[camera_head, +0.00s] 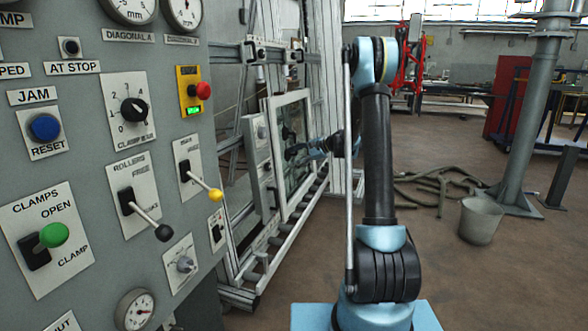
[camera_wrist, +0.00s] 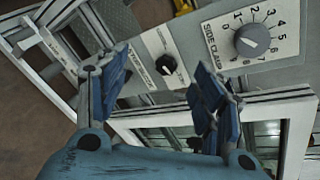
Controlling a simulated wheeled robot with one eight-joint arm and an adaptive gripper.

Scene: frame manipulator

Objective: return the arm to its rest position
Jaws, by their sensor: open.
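My arm (camera_head: 377,160) stands upright in the middle of the head view, with its far part bent toward the white window frame (camera_head: 274,150). My gripper (camera_head: 295,153) shows small and dark before the frame's opening. In the wrist view my gripper (camera_wrist: 160,82) is open, its two blue fingers spread with nothing between them. Beyond the fingers is a grey panel with a black knob (camera_wrist: 166,65) and a numbered side clamp dial (camera_wrist: 252,40). The white frame (camera_wrist: 296,125) also shows at the lower right. I cannot tell the exact gap between fingers and panel.
A large grey control panel (camera_head: 95,90) with levers, knobs and gauges fills the left. Rollers (camera_head: 265,255) run below the frame. At right are a bucket (camera_head: 480,220), a grey post (camera_head: 533,110) and hoses (camera_head: 435,185). Brown floor (camera_head: 500,285) is open at lower right.

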